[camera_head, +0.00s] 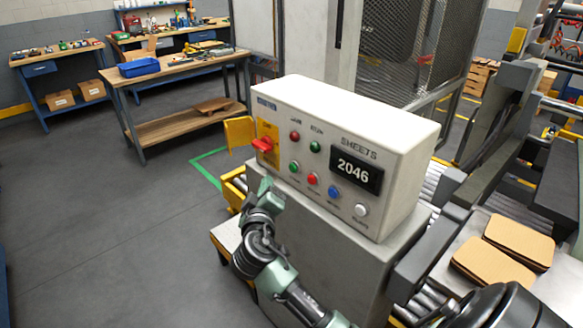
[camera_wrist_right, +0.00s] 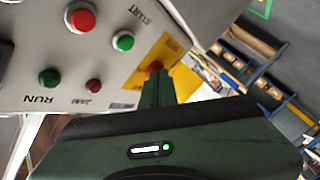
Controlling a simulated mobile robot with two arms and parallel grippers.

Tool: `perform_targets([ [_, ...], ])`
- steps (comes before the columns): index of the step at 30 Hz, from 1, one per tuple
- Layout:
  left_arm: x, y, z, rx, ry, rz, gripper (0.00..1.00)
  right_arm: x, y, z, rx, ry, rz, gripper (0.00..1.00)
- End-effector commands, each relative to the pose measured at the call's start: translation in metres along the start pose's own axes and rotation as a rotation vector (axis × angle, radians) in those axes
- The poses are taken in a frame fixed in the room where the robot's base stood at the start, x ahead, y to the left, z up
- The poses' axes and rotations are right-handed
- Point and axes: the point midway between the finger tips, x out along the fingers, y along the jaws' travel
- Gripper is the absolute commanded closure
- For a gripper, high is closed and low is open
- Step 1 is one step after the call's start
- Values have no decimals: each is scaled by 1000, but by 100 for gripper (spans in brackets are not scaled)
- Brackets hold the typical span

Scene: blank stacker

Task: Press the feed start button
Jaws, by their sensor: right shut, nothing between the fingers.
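The feed start button is green (camera_head: 294,166), at the left end of the lower row on a white control box (camera_head: 399,139). In the right wrist view the green button (camera_wrist_right: 123,41) sits beside the word START. My right gripper (camera_head: 265,186) is shut and empty in front of the panel's lower left, below and left of the green button. In the right wrist view its closed fingers (camera_wrist_right: 156,76) point at a red switch knob (camera_wrist_right: 154,66) on a yellow plate; I cannot tell whether they touch it. My left gripper is not in view.
Red (camera_head: 312,179), blue (camera_head: 333,191) and white (camera_head: 361,210) buttons continue the row. Red (camera_head: 295,136) and green (camera_head: 315,147) lamps sit above. The display (camera_head: 355,171) reads 2046. Cardboard sheets (camera_head: 519,240) lie at right. The floor at left is clear.

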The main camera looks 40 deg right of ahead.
Motion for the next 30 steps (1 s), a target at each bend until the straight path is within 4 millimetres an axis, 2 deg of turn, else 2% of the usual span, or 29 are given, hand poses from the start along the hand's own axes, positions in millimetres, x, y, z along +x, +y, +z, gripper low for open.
perform_targets([
  [4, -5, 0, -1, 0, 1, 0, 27, 15, 13, 11, -3, -1, 2, 100],
  [12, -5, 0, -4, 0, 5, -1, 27, 33, 24, 24, -1, 0, -1, 100],
  [30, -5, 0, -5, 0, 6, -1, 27, 36, 26, 27, 0, 0, -1, 100],
])
